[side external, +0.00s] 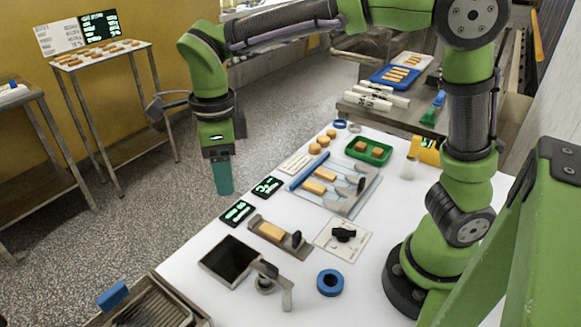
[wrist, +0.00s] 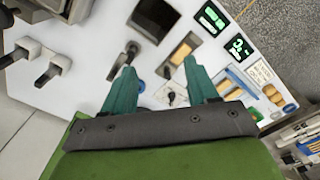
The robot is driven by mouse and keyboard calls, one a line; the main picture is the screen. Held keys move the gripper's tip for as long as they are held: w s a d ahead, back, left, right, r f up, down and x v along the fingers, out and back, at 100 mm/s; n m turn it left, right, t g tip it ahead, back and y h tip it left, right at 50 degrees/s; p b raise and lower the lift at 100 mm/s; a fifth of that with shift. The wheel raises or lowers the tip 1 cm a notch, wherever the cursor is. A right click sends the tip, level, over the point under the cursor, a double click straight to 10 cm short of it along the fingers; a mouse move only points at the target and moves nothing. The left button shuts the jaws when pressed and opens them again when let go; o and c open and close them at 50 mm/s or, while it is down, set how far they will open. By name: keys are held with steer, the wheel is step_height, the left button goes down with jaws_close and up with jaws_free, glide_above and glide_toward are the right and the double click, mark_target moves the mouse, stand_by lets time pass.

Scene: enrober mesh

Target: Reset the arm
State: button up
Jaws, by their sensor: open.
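My gripper (side external: 222,178) is raised in the air over the far-left edge of the white table (side external: 290,235) in the side view. It points down, apart from everything on the table. In the wrist view its two teal fingers (wrist: 160,85) stand apart with nothing between them. In the side view the fingers overlap and look like one teal block. My arm is bent, reaching from its base at the table's right side across the top of the picture.
The table holds a black square opening (side external: 231,259), a blue ring (side external: 330,282), a black-knobbed plate (side external: 343,238), a metal fixture with an orange-tan block (side external: 320,182), and a green tray (side external: 369,151). Two dark displays (side external: 238,212) line the left edge. Open floor lies left.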

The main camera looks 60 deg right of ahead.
step_height(320, 180, up, 2)
stand_by(0.4)
steer(key=s+d+n+t+y, duration=0.1)
steer(key=s+d+n+t, duration=0.2)
steer(key=s+d+n, duration=0.3)
steer(key=s+d+r+n+t+y, duration=0.1)
steer(key=s+d+n+t, duration=0.3)
steer(key=n, duration=1.2)
steer(key=s+d, duration=0.2)
steer(key=shift+d, duration=0.35)
